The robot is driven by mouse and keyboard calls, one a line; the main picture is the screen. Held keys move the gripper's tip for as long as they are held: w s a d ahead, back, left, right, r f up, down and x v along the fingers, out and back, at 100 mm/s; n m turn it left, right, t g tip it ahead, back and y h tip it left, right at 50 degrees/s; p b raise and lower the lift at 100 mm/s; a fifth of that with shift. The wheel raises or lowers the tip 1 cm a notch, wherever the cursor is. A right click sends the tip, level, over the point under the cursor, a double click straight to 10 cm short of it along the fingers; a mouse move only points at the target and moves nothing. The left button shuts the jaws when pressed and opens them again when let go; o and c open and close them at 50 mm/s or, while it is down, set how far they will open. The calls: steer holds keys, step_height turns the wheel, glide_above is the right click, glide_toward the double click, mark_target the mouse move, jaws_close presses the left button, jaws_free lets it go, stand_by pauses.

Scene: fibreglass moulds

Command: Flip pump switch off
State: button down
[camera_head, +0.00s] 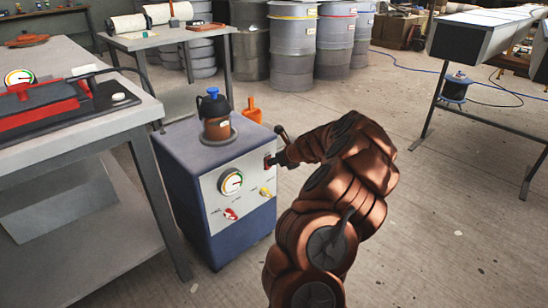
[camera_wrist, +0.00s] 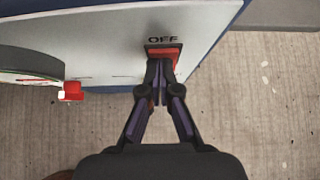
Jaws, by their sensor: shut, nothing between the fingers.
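The pump is a blue box (camera_head: 182,185) with a pale front panel (camera_head: 212,192), standing on the floor. A red switch (camera_wrist: 163,54) sits near the panel's edge, with "OFF" printed by it in the wrist view; it also shows small at the panel's upper right (camera_head: 268,160) in the head view. My gripper (camera_wrist: 160,66) is shut and empty. Its fingertips are right at the switch and overlap its lower part in the wrist view; I cannot tell whether they press it. The switch's tilt is hard to read.
The panel carries a round gauge (camera_head: 231,181), a red valve (camera_head: 230,214) and a yellow valve (camera_head: 265,192). A dark-capped canister (camera_head: 215,118) stands on top of the pump. A workbench (camera_head: 100,130) is close on the left.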

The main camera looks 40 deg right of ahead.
steer(key=shift+r, duration=0.2)
steer(key=shift+r+p, duration=0.4)
steer(key=shift+p, duration=0.15)
steer(key=shift+r+p, duration=0.25)
steer(key=shift+p, duration=0.15)
steer(key=shift+s, duration=0.1)
steer(key=p+v, duration=0.6)
steer(key=v, duration=0.7)
